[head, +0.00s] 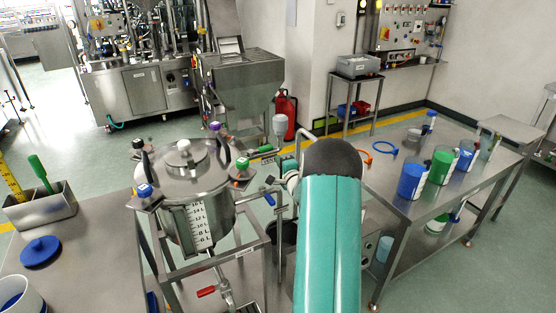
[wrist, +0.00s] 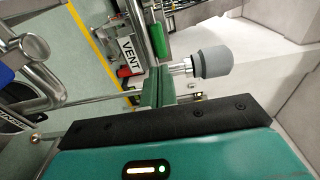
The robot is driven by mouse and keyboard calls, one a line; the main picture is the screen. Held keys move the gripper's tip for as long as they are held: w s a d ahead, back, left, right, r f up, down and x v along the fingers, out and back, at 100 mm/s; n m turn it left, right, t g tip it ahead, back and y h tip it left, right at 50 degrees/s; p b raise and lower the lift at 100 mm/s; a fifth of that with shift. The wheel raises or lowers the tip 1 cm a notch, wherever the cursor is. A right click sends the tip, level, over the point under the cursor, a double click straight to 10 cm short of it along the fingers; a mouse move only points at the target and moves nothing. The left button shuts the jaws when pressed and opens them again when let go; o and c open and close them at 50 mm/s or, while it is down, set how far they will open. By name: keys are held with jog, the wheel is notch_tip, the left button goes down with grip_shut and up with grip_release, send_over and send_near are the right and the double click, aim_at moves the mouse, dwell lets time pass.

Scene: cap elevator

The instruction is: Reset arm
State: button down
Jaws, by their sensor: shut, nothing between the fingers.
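My teal arm (head: 328,240) rises through the lower middle of the head view, with a dark rounded joint at its top. It hides part of the floor and the near side of the right table. In the wrist view, my gripper (wrist: 158,86) shows beyond the black edge of its teal housing. Its two dark green fingers are together, with nothing seen between them. A grey rounded knob on a metal stem (wrist: 212,62) and a VENT label (wrist: 131,56) show near the fingers. I cannot tell whether the fingers touch anything.
A lidded steel vessel (head: 185,170) stands on a frame left of my arm. A steel table (head: 455,165) with blue and green containers is at right. A left bench (head: 95,260) holds a blue lid (head: 41,251). Open floor lies behind the vessel.

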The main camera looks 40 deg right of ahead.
jog(key=v, duration=0.7)
jog(key=shift+s+d, duration=0.2)
jog(key=shift+s, duration=0.05)
jog(key=shift+s, duration=0.1)
